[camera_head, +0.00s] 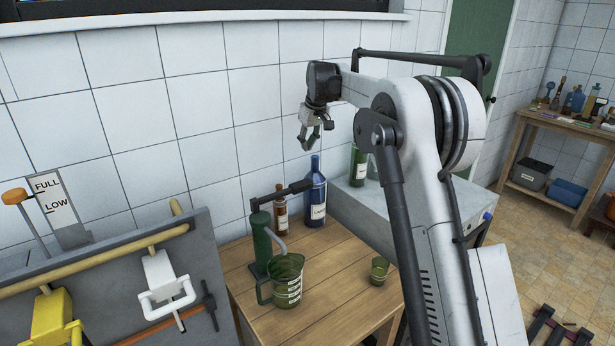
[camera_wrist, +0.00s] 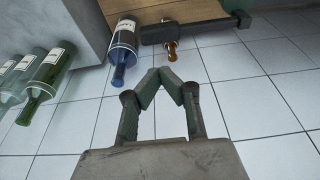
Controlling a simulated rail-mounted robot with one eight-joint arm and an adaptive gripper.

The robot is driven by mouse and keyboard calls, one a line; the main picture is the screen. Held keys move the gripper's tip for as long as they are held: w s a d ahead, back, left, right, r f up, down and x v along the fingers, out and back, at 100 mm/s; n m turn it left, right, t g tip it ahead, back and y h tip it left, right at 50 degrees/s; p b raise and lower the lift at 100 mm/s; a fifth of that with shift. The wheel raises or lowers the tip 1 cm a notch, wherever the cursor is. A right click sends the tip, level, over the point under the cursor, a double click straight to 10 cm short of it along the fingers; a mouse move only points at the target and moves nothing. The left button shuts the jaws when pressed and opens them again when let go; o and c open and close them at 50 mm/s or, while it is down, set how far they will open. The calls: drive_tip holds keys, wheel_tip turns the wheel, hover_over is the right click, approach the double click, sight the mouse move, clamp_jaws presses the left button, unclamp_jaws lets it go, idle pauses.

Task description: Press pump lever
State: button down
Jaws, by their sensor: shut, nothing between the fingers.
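The green hand pump (camera_head: 263,238) stands on the wooden table, and its dark lever (camera_head: 285,195) sticks out to the right, tilted slightly up. A green measuring jug (camera_head: 283,279) stands under its curved spout. My gripper (camera_head: 310,143) is in the air above the lever's free end, clear of it, with its fingers shut and nothing between them. In the wrist view the fingertips (camera_wrist: 162,74) meet, and the dark lever handle (camera_wrist: 190,30) shows beyond them near the top edge. The pump body is mostly outside that view.
A blue bottle (camera_head: 315,198) and a brown bottle (camera_head: 281,211) stand behind the lever. A small green cup (camera_head: 380,270) is at the table's right. A grey cabinet (camera_head: 365,206) with green bottles adjoins the table. A grey panel (camera_head: 120,285) with valves stands left. The tiled wall is close behind.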

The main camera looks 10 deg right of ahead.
sight(301, 183)
drive_tip(key=x, duration=0.6)
drive_tip(key=p+x, duration=0.1)
drive_tip(key=x, duration=0.5)
drive_tip(key=shift+s+f+p, duration=0.2)
drive_tip(key=shift+f+p, duration=0.05)
drive_tip(key=shift+p, duration=0.05)
drive_tip(key=shift+f, duration=0.8)
